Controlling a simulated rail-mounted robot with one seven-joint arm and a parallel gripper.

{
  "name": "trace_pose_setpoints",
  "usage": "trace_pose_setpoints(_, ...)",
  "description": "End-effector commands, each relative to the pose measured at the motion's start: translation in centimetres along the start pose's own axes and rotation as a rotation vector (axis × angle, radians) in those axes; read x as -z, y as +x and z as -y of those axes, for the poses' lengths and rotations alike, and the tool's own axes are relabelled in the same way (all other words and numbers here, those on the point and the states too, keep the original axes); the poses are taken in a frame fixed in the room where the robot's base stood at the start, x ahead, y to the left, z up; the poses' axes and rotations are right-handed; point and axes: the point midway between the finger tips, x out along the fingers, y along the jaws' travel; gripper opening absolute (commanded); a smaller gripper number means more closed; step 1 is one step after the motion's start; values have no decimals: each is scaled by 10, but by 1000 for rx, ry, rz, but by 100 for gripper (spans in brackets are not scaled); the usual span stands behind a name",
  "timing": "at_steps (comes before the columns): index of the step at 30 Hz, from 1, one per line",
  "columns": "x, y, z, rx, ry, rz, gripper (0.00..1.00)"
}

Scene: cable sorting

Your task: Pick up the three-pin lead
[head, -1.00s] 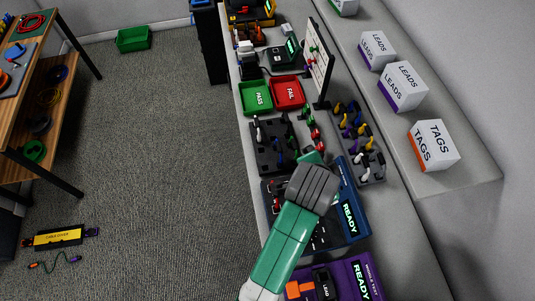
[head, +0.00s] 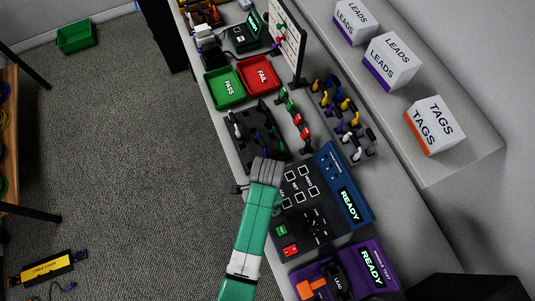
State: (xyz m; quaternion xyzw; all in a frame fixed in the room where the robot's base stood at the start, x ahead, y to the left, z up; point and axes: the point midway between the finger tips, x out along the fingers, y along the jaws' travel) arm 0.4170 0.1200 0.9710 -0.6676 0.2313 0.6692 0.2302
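I cannot make out for sure which lead is the three-pin one. Several leads with black, white, blue and green parts lie in a black tray (head: 243,150) just beyond my wrist. More leads with yellow, purple and white plugs sit in a grey rack (head: 368,153) to the right. Red and green plugs (head: 295,118) stand in a row between them. My gripper (head: 240,188) is at the bench's left edge, by the near side of the black tray.
A blue tester (head: 350,178) reading READY is right of my arm, with a purple tester (head: 345,272) nearer. Green PASS (head: 223,88) and red FAIL (head: 260,76) trays stand beyond the black tray. A white board (head: 288,40) stands upright. LEADS and TAGS (head: 434,125) boxes sit on the shelf.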

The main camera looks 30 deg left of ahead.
Motion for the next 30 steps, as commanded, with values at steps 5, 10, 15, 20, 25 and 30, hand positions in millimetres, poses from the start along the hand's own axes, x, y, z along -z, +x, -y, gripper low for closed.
trace_pose_setpoints(5, 0, 14, 0, 2, 0, -1, 100)
trace_pose_setpoints(10, 0, 14, 0, 2, 0, -2, 100)
trace_pose_setpoints(15, 0, 14, 0, 2, 0, -2, 67)
trace_pose_setpoints(20, 0, 14, 0, 2, 0, -2, 64)
trace_pose_setpoints(25, 0, 11, 0, 3, 0, -2, 64)
trace_pose_setpoints(30, 1, -6, 1, 4, 0, -3, 64)
